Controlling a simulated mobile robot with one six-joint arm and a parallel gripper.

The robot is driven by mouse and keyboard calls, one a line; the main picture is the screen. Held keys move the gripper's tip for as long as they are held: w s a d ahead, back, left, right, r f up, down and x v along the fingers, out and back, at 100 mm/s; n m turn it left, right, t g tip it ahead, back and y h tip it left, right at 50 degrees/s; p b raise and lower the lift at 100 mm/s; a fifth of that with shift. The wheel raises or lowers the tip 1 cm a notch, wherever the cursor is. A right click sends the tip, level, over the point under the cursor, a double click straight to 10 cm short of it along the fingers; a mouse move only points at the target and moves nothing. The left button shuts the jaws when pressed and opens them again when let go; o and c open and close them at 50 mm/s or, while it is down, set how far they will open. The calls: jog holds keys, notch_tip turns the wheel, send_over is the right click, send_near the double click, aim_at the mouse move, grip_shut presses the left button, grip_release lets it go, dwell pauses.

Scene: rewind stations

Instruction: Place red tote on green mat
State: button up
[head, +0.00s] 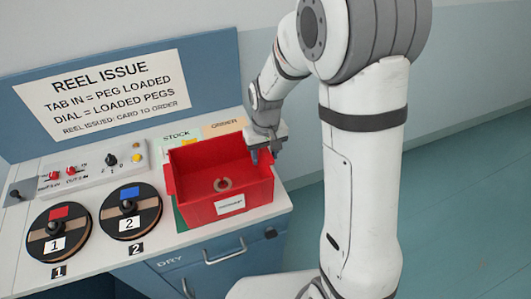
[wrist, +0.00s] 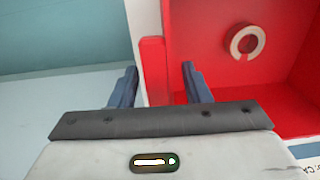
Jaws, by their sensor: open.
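My gripper (head: 262,157) is at the tote's right wall, pointing down. In the wrist view my gripper (wrist: 160,70) is open, with the tote's red side tab (wrist: 153,92) between its fingers. Contact cannot be told.
Two round reels, numbered 1 (head: 52,231) and 2 (head: 130,212), lie on the counter left of the tote. A control box (head: 92,172) with knobs stands behind them. An ORDER area (head: 224,127) shows behind the tote. Open floor (head: 450,210) lies right of the counter.

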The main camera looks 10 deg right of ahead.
jog(key=shift+r, duration=0.1)
notch_tip(320, 180, up, 12)
jog(key=b, duration=0.1)
jog(key=s+d+r+m+t, duration=0.1)
jog(key=s+d, duration=0.3)
jog(key=s, duration=0.5)
jog(key=s+d+r+m+t, duration=0.2)
jog(key=s+d, duration=0.3)
jog(key=s, duration=0.4)
jog(key=shift+d+r, duration=0.2)
jog(key=shift+r, duration=0.1)
jog(key=shift+c, duration=0.5)
jog(key=shift+a, duration=0.1)
jog(key=shift+c, duration=0.2)
